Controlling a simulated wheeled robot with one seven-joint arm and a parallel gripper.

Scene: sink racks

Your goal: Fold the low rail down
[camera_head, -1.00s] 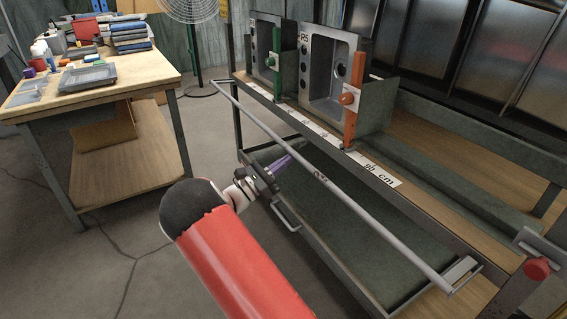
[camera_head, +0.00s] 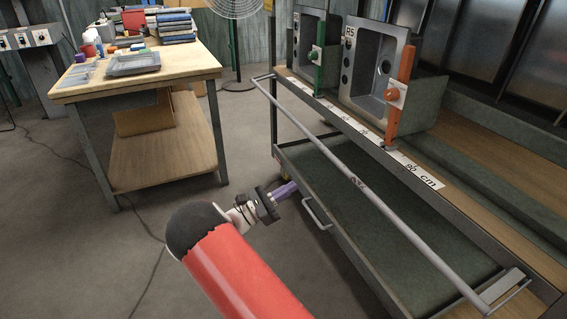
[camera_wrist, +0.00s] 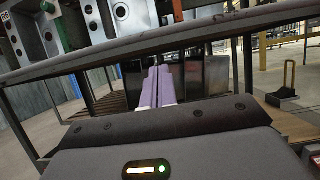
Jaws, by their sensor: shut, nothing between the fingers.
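The low rail (camera_head: 357,184) is a long grey bar along the front of the rack, running from the far left corner to the near right, held out in front of the rack and raised above its lower green shelf. In the wrist view the rail (camera_wrist: 190,38) crosses the upper part of the picture. My gripper (camera_head: 293,186), with purple fingers, is in front of the rack, to the left of the rail in the head view and apart from it. In the wrist view its purple fingers (camera_wrist: 158,85) are together and empty, showing below the rail.
A small handle (camera_head: 316,214) sticks out from the lower shelf's front edge, close to my gripper. Sinks (camera_head: 372,70) with green and orange clamps stand on the upper level. A cluttered wooden workbench (camera_head: 135,75) is at the left. The floor between is clear.

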